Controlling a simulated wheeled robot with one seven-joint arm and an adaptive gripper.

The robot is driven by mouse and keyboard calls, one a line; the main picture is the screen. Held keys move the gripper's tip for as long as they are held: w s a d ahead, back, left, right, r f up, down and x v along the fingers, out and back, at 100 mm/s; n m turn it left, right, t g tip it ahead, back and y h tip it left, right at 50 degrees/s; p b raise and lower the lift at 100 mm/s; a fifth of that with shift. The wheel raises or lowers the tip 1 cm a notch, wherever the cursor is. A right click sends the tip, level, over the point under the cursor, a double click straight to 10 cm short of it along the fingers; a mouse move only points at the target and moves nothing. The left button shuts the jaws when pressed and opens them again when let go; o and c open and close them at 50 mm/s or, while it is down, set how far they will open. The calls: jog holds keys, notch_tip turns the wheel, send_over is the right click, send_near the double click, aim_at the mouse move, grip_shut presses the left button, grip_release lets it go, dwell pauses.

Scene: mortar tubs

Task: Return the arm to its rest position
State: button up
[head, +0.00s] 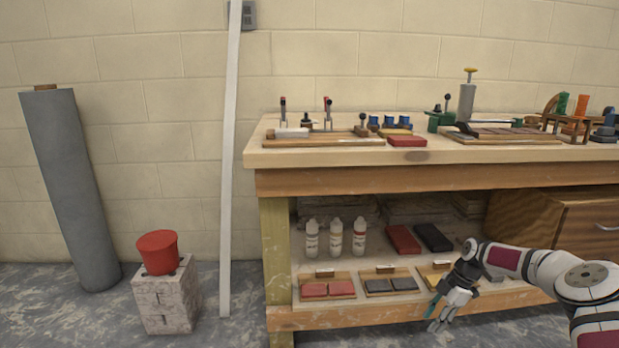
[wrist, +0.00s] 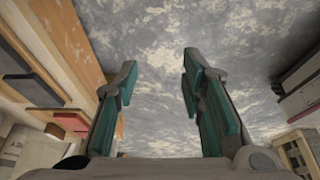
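My gripper (head: 440,322) hangs low in front of the workbench's lower shelf, at the end of my arm, which reaches in from the right edge of the head view. In the wrist view my gripper (wrist: 158,88) has its two teal-padded fingers spread apart. Only the grey, stained floor (wrist: 160,110) shows between them, and nothing is held. In the head view the fingers point down and to the left. The arm hides part of the lower shelf's right side.
The workbench (head: 350,180) carries tools on top; its lower shelf (head: 430,305) holds bottles, trays and blocks close behind my gripper. A red tub (head: 158,252) stands on a pale block (head: 166,300) at left, near a grey roll (head: 72,190). Floor between block and bench is mostly clear.

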jog(key=s+a+r+m+h, duration=0.1)
jog(key=s+a+r+h, duration=0.15)
jog(key=r, duration=0.65)
jog(key=s+a+r+m+g+h, duration=0.15)
jog(key=s+a+r, duration=0.25)
jog(key=r, duration=0.5)
jog(key=s+a+r+m+h, duration=0.1)
jog(key=s+a+r, duration=0.3)
jog(key=r, duration=0.5)
jog(key=s+a+r+m+h, duration=0.25)
jog(key=s+r+m, duration=0.35)
jog(key=s+r, duration=0.8)
jog(key=s+a+f+m+t+y+p, duration=0.15)
jog(key=s+m, duration=0.35)
jog(key=s, duration=0.9)
jog(key=s+a+f+m+t+y, duration=0.1)
jog(key=s+a+f+m+y, duration=0.3)
jog(key=s, duration=0.9)
notch_tip(320, 180, up, 42)
jog(key=d+t+h+p, duration=0.1)
jog(key=t+h+p, duration=0.1)
jog(key=p, duration=3.6)
jog(key=shift+d+r+t, duration=0.25)
jog(key=shift+d+t, duration=0.05)
jog(key=shift+t, duration=0.5)
